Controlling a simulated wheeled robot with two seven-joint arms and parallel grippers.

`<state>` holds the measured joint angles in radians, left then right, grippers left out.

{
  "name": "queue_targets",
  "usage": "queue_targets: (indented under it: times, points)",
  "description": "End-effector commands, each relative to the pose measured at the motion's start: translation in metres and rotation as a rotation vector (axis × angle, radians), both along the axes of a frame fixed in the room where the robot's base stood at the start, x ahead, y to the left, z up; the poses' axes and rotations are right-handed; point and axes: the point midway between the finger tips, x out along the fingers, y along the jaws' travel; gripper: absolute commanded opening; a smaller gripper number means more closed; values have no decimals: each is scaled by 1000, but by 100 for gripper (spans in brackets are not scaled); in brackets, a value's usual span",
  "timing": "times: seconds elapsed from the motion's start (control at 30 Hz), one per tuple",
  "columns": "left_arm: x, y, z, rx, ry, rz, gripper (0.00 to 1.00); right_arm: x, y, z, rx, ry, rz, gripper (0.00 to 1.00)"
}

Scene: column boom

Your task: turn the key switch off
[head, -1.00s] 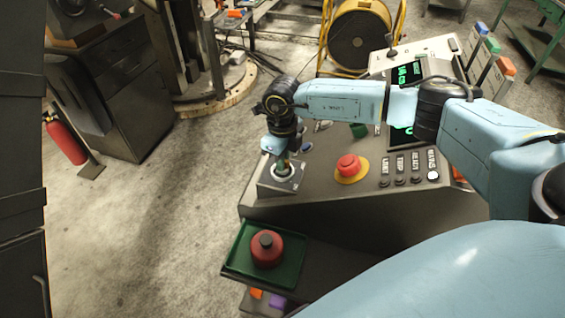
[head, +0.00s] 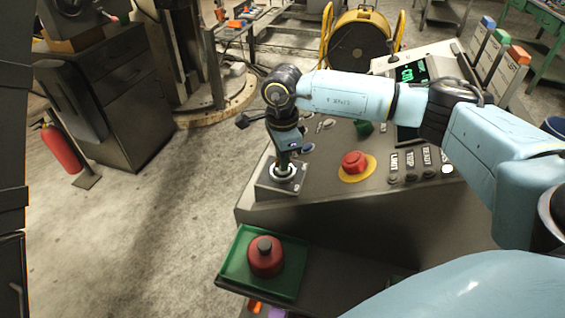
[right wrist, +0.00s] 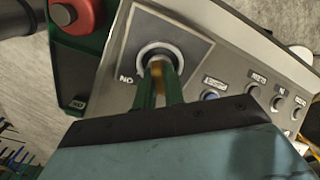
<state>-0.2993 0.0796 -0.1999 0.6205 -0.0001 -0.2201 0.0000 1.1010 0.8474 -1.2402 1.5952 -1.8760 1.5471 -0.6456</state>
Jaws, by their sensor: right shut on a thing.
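The key switch (head: 294,187) is a small grey square-topped box at the near left corner of the control console. In the right wrist view it shows as a dark plate with a pale ring (right wrist: 144,56) and a white label beside it. A brass-coloured key (right wrist: 156,71) stands in the ring. My right gripper (head: 284,166) points down over the switch. Its green fingers (right wrist: 161,84) are shut on the key from both sides. The fingers hide much of the key, and I cannot tell its exact angle. My left gripper is not in view.
A red mushroom button (head: 354,161) on a yellow disc sits right of the switch. Labelled buttons (head: 411,177) line the console (head: 330,195). A green tray (head: 236,262) with a red round object (head: 265,257) stands in front, below the console. Open floor lies left.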

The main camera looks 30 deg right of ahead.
Motion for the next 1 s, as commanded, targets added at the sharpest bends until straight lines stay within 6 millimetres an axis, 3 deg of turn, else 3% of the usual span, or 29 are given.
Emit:
queue_targets:
  times: [0.4, 0.87, 0.9, 1.0]
  points:
    - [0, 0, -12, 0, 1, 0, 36, 1, 0, 1, 1, -3, 151, 0]
    - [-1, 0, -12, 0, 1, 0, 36, 1, 0, 2, 0, -3, 164, 0]
    - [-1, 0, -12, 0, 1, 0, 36, 1, 0, 2, 0, -3, 164, 15]
    - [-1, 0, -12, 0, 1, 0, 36, 1, 0, 2, 0, -3, 163, 28]
